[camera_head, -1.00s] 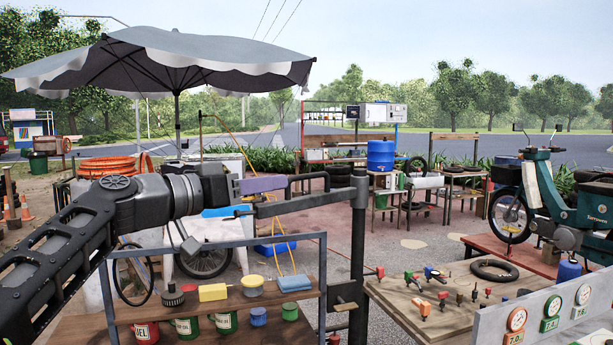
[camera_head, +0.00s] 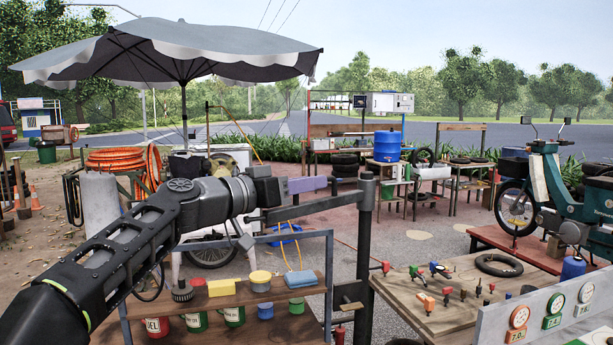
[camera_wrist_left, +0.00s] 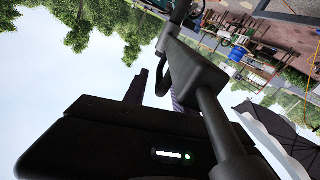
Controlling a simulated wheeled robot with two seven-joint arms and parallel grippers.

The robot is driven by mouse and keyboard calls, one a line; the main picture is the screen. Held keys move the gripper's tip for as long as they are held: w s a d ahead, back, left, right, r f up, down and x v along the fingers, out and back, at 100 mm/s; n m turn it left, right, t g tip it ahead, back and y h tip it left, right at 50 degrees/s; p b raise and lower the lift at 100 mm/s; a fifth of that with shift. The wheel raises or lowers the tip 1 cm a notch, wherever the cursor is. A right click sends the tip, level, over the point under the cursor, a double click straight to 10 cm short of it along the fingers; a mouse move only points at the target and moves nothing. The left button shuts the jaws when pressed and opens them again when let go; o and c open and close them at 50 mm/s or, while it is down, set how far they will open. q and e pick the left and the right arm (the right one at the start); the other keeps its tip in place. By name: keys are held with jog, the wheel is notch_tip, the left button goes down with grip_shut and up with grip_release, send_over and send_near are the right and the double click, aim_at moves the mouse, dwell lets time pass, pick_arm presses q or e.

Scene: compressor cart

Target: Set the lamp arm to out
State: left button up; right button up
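The lamp arm (camera_head: 315,203) is a dark bar reaching left from an upright post (camera_head: 365,250), with a raised bent handle (camera_head: 345,179) near the post. In the left wrist view the lamp arm (camera_wrist_left: 197,72) runs close past the gripper, with the looped handle (camera_wrist_left: 163,68) beside it. My left gripper (camera_head: 325,184) comes in from the left with purple-grey fingers at the handle's left end. In the left wrist view its two fingers (camera_wrist_left: 158,97) stand apart with the handle's end between them; contact is unclear. My right gripper is not in view.
A shelf rack (camera_head: 240,297) with cans and sponges stands below my left arm. A wooden bench (camera_head: 445,315) with small fittings is right of the post, beside a gauge panel (camera_head: 550,318). A grey umbrella (camera_head: 170,48) and a green motorbike (camera_head: 550,195) stand farther back.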

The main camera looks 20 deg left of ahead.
pick_arm(q)
grip_shut()
dwell(0.4)
dwell(1.1)
